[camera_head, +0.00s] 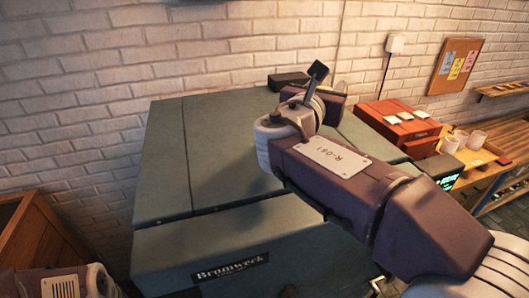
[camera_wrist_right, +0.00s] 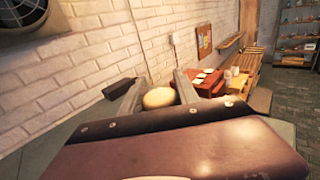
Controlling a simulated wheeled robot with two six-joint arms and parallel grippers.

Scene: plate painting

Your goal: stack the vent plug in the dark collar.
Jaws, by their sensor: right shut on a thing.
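My right gripper (camera_wrist_right: 158,90) is shut on a pale cream, rounded thing (camera_wrist_right: 158,98), probably the vent plug; only its top shows between the two grey fingers. I cannot make out the dark collar for sure. My left gripper is out of view; only part of my left arm shows at lower left.
A red case (camera_head: 398,126) with pale cards stands right of the cabinet. Pale cups (camera_head: 476,140) stand on a wooden bench further right. A white brick wall (camera_head: 200,50) closes the back. A wooden crate (camera_head: 40,240) stands at left. The cabinet top's left part is bare.

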